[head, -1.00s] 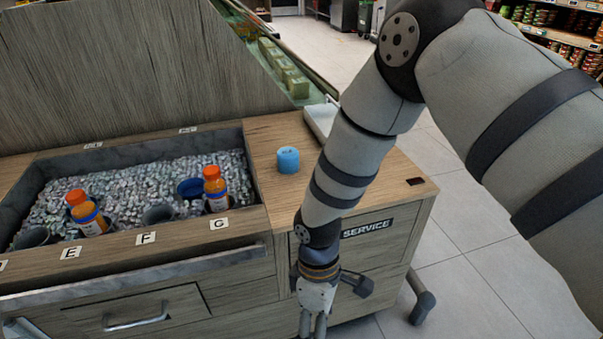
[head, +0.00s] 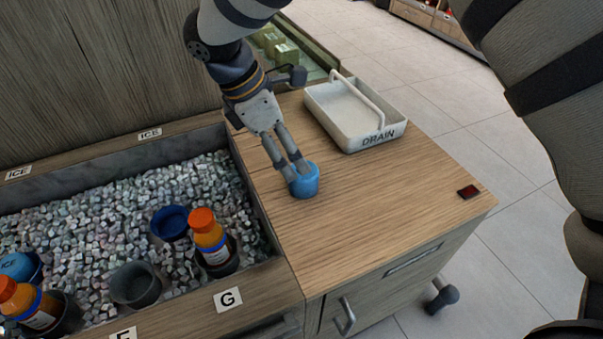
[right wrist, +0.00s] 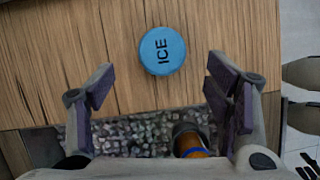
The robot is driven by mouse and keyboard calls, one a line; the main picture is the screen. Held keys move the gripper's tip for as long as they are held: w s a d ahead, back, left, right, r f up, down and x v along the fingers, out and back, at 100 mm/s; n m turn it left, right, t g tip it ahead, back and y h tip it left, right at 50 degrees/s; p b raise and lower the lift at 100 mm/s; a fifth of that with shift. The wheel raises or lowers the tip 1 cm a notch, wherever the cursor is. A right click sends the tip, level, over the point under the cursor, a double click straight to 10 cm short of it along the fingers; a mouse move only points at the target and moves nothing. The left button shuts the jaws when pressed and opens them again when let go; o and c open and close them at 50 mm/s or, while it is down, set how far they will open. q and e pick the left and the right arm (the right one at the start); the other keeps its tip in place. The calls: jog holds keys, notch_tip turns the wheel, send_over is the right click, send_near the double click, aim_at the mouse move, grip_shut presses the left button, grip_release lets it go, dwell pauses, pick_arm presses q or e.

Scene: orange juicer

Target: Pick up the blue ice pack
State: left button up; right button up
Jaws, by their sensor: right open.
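A round blue ice pack (head: 307,182) stands on the wooden counter to the right of the ice bin. In the right wrist view its top (right wrist: 162,51) reads "ICE". My right gripper (head: 293,172) is open, with its fingertips over the pack's left side in the head view. In the right wrist view the pack lies ahead of and between the lines of the spread fingers (right wrist: 160,78), with a gap on both sides. Another blue piece marked "ICE" (head: 15,265) sits in a cup at the bin's left. My left gripper is out of view.
A white tray marked "DRAIN" (head: 392,137) with a handle stands behind the pack. The ice bin holds orange-capped bottles (head: 211,238) in cups, an empty grey cup (head: 135,285) and a blue cup (head: 171,222). The counter's front right is clear, except for a small dark-red item (head: 468,192).

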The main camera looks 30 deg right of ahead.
aim_at(304, 179)
jog(key=x, duration=0.6)
jog(key=shift+s, duration=0.1)
jog(key=shift+r, duration=0.1)
jog(key=c, duration=1.3)
jog(key=shift+c, duration=0.2)
